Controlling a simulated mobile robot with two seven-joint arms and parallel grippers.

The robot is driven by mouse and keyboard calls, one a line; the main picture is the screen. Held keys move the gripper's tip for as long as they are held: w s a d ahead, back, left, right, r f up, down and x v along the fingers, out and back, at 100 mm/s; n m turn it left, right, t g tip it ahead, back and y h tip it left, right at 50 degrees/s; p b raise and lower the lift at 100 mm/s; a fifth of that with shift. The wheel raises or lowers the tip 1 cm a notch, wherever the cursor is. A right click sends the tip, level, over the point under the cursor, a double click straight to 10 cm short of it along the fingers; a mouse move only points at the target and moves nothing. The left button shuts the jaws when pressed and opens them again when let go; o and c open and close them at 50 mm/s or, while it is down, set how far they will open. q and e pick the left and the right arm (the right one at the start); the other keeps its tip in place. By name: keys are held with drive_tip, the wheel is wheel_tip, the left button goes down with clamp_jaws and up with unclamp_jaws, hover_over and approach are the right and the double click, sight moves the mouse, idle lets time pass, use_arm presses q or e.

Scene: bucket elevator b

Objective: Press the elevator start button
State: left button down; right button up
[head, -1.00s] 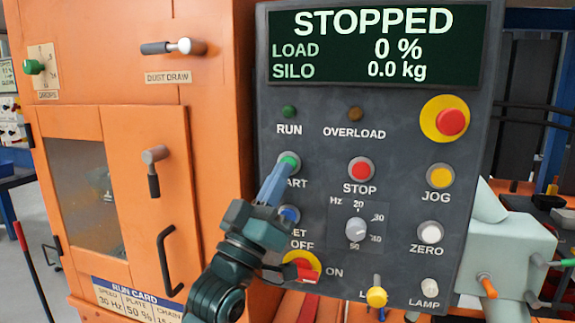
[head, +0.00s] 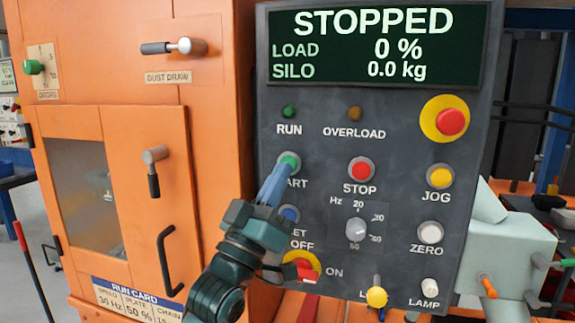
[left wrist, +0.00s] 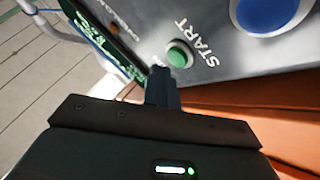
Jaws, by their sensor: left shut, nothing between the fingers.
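The green start button (head: 289,161) sits on the dark control panel, below the RUN lamp. My left gripper (head: 284,170) is shut and empty, its blue fingers pointing up at the button's lower edge and covering part of the START label. In the left wrist view the green button (left wrist: 179,54) shows whole, just beyond the closed fingertips (left wrist: 161,72). I cannot tell whether they touch it. The display (head: 374,45) reads STOPPED, load 0 % and silo 0.0 kg. My right gripper is not in view.
The red STOP button (head: 361,170) is right of START. A blue button (head: 289,214) lies below, partly behind my gripper. A red emergency button (head: 452,122) on yellow is at upper right. An orange cabinet (head: 215,120) with handles stands left of the panel.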

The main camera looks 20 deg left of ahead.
use_arm(q)
drive_tip(key=shift+w, duration=0.1)
idle(0.4)
drive_tip(key=shift+w, duration=0.35)
drive_tip(key=shift+w, duration=0.35)
idle(0.6)
drive_tip(key=shift+s, duration=0.1)
drive_tip(key=shift+s+p, duration=0.35)
drive_tip(key=shift+s, duration=0.35)
drive_tip(key=s+p, duration=0.1)
drive_tip(key=s, duration=0.4)
drive_tip(key=shift+a, duration=0.1)
